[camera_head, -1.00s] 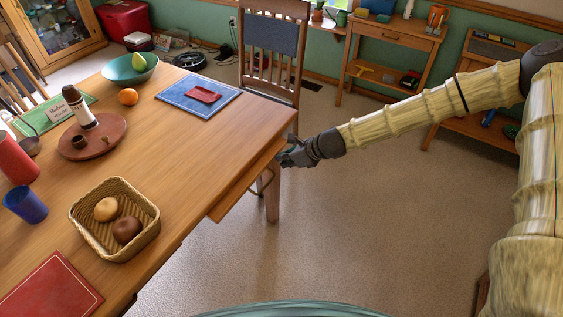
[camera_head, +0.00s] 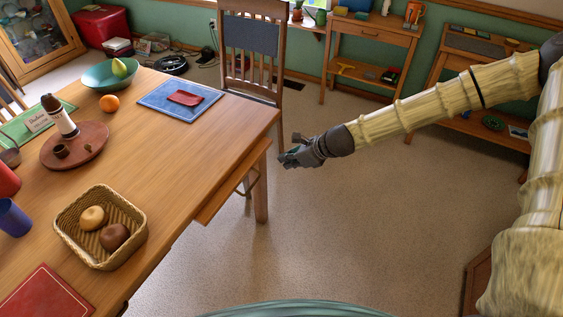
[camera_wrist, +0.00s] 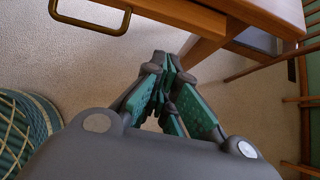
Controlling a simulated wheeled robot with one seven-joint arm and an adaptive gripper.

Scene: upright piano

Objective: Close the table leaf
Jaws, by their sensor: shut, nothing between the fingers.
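The wooden table leaf (camera_head: 222,198) is a slim board sticking out a little from under the table's right edge. A thin looped handle (camera_head: 251,184) hangs on its outer face. In the wrist view the brass handle (camera_wrist: 97,22) shows at the top left, on the leaf's front (camera_wrist: 178,10). My gripper (camera_head: 284,159) is beside the leaf's far end, to its right, with a small gap and no contact visible. Its green-padded fingers (camera_wrist: 164,62) are together and empty. The leaf's inner part is hidden under the tabletop.
The wooden table (camera_head: 190,140) carries a basket (camera_head: 62,228), a round tray (camera_head: 88,154) and other items. A table leg (camera_head: 261,192) stands below its right corner. A chair (camera_head: 252,70) is behind. The carpet right of the table is open.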

